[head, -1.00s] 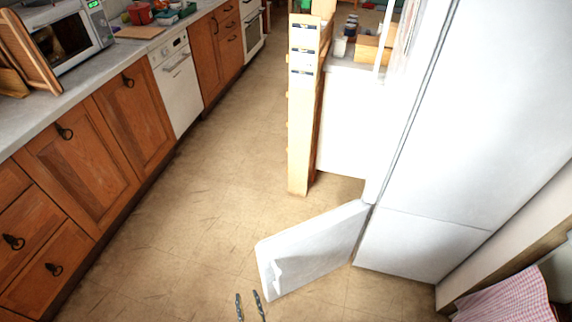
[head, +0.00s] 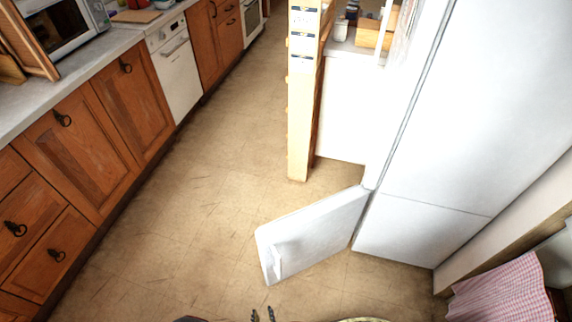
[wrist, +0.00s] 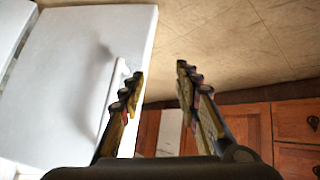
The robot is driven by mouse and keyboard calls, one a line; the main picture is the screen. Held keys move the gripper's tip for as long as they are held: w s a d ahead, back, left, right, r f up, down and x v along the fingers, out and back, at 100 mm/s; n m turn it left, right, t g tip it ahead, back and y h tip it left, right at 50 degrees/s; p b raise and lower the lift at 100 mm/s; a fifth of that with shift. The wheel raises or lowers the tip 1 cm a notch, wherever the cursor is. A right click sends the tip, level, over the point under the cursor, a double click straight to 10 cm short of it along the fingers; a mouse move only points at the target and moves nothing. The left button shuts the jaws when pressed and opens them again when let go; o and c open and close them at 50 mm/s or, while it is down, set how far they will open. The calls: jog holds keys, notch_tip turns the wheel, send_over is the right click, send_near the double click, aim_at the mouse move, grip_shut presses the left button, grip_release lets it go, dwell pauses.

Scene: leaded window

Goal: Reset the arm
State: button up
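My gripper (wrist: 160,85) shows in the wrist view with its two fingers apart and nothing between them. Its fingertips (head: 263,314) also show at the bottom edge of the head view, above the tiled floor. The white fridge door (head: 310,235), low and swung open, stands just beyond the fingertips in the head view. In the wrist view the white door (wrist: 85,80) fills the left side, beside the left finger. I cannot tell whether they touch; in the head view they look apart.
The tall white fridge (head: 480,130) stands on the right. Wooden cabinets (head: 80,150) and a white dishwasher (head: 175,70) line the left. A wooden post (head: 303,110) stands in the middle. A checkered cloth (head: 500,295) is at the lower right. The floor (head: 190,210) between is clear.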

jog(key=s+a+r+g+h, duration=0.2)
jog(key=s+a+r+g, duration=0.3)
jog(key=s+r+g, duration=0.15)
notch_tip(320, 180, up, 20)
jog(key=w+n+g+p, duration=0.1)
jog(key=w+n+g, duration=0.1)
jog(key=g, duration=0.2)
jog(key=w+d+r+m+t+p, duration=0.1)
jog(key=w+d+r+m+t, duration=0.1)
jog(key=d+r, duration=0.9)
jog(key=w+d+r+m+t, duration=0.2)
jog(key=d+r, duration=0.8)
jog(key=r, duration=0.7)
jog(key=w+d+r+m+t+p, duration=0.1)
jog(key=w+d+r+m+t, duration=0.2)
jog(key=d+r, duration=0.8)
notch_tip(320, 180, up, 4)
jog(key=shift+w+d+f+p, duration=0.2)
jog(key=shift+w+d+p, duration=0.15)
jog(key=shift+w, duration=0.45)
